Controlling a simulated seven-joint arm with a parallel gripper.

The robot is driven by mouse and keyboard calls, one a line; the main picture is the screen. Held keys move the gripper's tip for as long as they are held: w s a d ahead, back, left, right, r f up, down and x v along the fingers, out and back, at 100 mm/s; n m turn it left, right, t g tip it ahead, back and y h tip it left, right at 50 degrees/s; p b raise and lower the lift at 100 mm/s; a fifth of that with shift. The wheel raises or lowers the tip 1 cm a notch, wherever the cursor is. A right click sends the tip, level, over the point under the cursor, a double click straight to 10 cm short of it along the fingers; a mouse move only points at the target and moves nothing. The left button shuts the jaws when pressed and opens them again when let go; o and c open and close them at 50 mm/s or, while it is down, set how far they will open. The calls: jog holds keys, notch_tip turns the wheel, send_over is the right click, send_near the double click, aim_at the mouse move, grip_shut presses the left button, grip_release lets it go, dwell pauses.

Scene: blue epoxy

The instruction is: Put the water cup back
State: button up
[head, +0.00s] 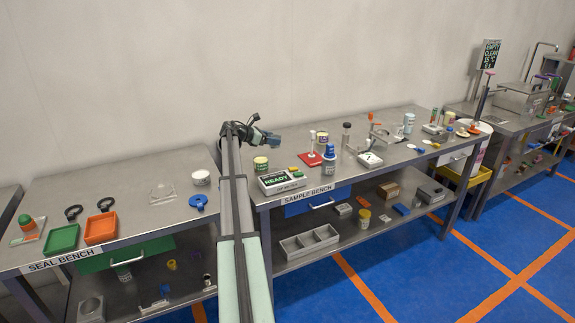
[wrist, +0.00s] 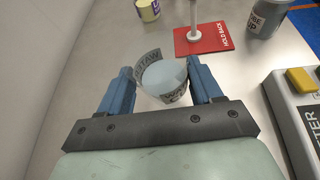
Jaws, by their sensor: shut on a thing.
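The water cup (wrist: 166,80) is between the two blue fingers of my gripper (wrist: 166,88) in the wrist view. It has a pale label with WATER lettering and a light blue-grey round surface showing inside its rim. My gripper is shut on it. In the head view my gripper (head: 266,138) is over the left end of the sample bench (head: 235,166), near the wall. I cannot clearly make out the cup there. The cup's lower part and base are hidden, so I cannot tell whether it touches the bench.
A red plate (wrist: 188,45) with a white post is ahead of the cup. A grey jar (wrist: 264,20) stands to its right, and a yellow tin (wrist: 147,9) further off. A READY box (head: 282,181) and a labelled tin (head: 260,164) are near my gripper. The seal bench (head: 130,195) is left.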

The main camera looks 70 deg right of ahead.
jog(key=s+n+t+h, duration=0.1)
jog(key=s+t, duration=0.1)
jog(key=s+n+t+h, duration=0.1)
jog(key=s+n+t, duration=0.1)
jog(key=shift+a+r+n, duration=0.15)
jog(key=shift+a+n, duration=0.05)
jog(key=shift+n, duration=0.1)
jog(key=shift+c, duration=0.7)
jog(key=s+r+n+t, duration=0.1)
jog(key=s+a+r+n+t, duration=0.1)
jog(key=t, duration=0.1)
jog(key=s+r+n+t+h, duration=0.1)
jog(key=s+n, duration=0.1)
jog(key=shift+a+r+t, duration=0.4)
jog(key=shift+w+a, duration=0.1)
jog(key=shift+g, duration=0.4)
notch_tip(320, 180, down, 10)
jog(key=shift+f, duration=0.15)
